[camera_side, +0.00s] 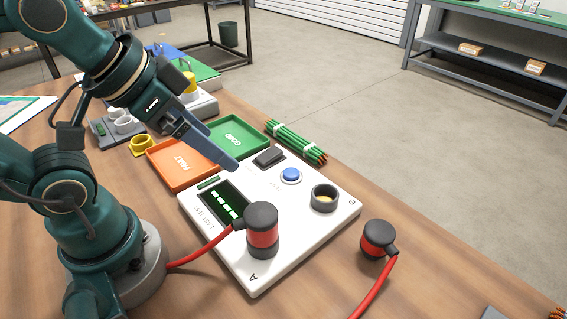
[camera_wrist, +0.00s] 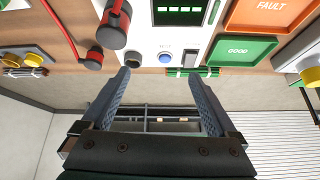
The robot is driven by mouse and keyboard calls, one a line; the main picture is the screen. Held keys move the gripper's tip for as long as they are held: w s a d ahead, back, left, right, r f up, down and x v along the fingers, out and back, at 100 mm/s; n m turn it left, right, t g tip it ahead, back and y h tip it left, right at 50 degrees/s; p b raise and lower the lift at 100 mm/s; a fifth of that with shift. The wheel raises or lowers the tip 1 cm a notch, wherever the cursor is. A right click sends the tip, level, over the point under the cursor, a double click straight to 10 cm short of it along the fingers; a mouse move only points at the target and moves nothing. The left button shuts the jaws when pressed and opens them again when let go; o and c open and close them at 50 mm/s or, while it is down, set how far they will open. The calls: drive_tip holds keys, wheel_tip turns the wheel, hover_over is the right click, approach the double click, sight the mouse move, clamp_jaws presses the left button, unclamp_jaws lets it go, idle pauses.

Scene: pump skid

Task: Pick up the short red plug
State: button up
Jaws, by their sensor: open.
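Two red plugs with black ends and red cables show in the side view. One plug (camera_side: 262,232) stands upright on the white panel (camera_side: 255,283) near the mark A. The other plug (camera_side: 376,238) looks shorter and rests on the wooden table just right of the panel. In the wrist view the plugs show at upper left, one larger (camera_wrist: 114,24) and one smaller (camera_wrist: 94,57). My gripper (camera_side: 230,163) is open and empty above the panel's far left part, apart from both plugs. Its spread fingers (camera_wrist: 165,76) show in the wrist view with nothing between them.
The panel has a lit screen (camera_side: 222,204), a blue button (camera_side: 291,175), a black switch (camera_side: 269,157) and an empty-looking round socket (camera_side: 324,198). An orange FAULT tray (camera_side: 181,165), a green GOOD tray (camera_side: 239,137) and a green cable bundle (camera_side: 296,141) lie behind. The table's front right is mostly clear.

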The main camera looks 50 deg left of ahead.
drive_tip(key=w+d+r+m+h, duration=0.2)
drive_tip(key=w+d+r+m, duration=0.15)
drive_tip(key=w, duration=0.45)
drive_tip(key=m+g+h, duration=0.1)
drive_tip(key=m+g, duration=0.1)
drive_tip(key=m, duration=0.2)
hover_over(375, 229)
drive_tip(key=a, duration=0.4)
wheel_tip(375, 229, down, 8)
drive_tip(key=shift+m+g, duration=0.55)
drive_tip(key=shift+g, duration=0.25)
drive_tip(key=d+f, duration=0.1)
drive_tip(key=f, duration=0.1)
drive_tip(key=d+f, duration=0.1)
drive_tip(key=f, duration=0.1)
drive_tip(key=d+f, duration=0.1)
drive_tip(key=f, duration=0.1)
drive_tip(key=shift+s+f, duration=0.2)
drive_tip(key=shift+s, duration=0.2)
drive_tip(key=shift+d+f, duration=0.2)
drive_tip(key=shift+f, duration=0.1)
drive_tip(key=shift+x, duration=2.15)
clamp_jaws()
